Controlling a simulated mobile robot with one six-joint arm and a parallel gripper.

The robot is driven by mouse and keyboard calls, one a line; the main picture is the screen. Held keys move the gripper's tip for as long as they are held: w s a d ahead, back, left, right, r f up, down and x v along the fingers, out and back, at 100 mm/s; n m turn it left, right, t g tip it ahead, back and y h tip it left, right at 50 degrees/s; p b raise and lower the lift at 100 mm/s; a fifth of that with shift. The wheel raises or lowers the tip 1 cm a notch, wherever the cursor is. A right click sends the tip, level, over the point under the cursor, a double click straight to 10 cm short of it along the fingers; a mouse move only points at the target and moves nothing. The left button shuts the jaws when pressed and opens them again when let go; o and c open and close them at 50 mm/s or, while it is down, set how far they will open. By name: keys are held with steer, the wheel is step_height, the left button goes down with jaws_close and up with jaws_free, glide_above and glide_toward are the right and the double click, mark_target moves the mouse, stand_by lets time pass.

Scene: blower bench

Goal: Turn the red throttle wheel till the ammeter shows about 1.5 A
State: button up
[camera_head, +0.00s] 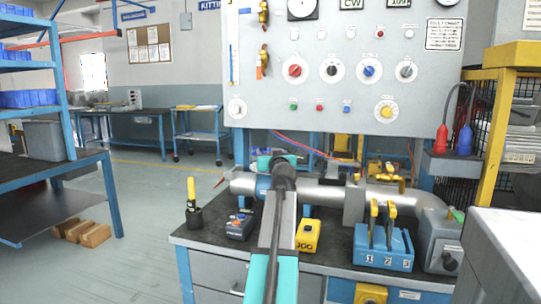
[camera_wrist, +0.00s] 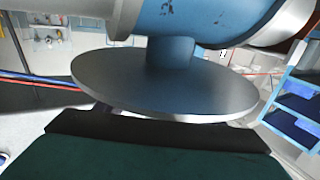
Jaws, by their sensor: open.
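A red knob on a round white dial (camera_head: 295,70) sits on the grey panel in the head view; I cannot tell whether it is the throttle wheel. A round gauge (camera_head: 302,8) is cut off by the top edge; its scale is unreadable, and I cannot tell whether it is the ammeter. My gripper (camera_head: 283,166) is at the blue section of the pipe, well below the panel; my arm hides part of it. In the wrist view, a flat grey disc (camera_wrist: 150,85) on a short blue stem lies just beyond my gripper's dark front edge. My gripper is open, with nothing seen between its jaws.
The silver pipe (camera_head: 318,194) runs along the dark bench. A yellow box (camera_head: 308,235), a dark handheld box (camera_head: 240,225) and a blue block with yellow levers (camera_head: 384,248) stand below it. A blue shelf (camera_head: 62,100) is left. Open floor lies between shelf and bench.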

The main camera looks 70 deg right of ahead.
steer(key=shift+a, duration=0.15)
steer(key=p+v, duration=0.2)
steer(key=v, duration=1.1)
steer(key=shift+s+a, duration=0.2)
steer(key=shift+s, duration=0.05)
steer(key=shift+r, duration=0.2)
stand_by(0.7)
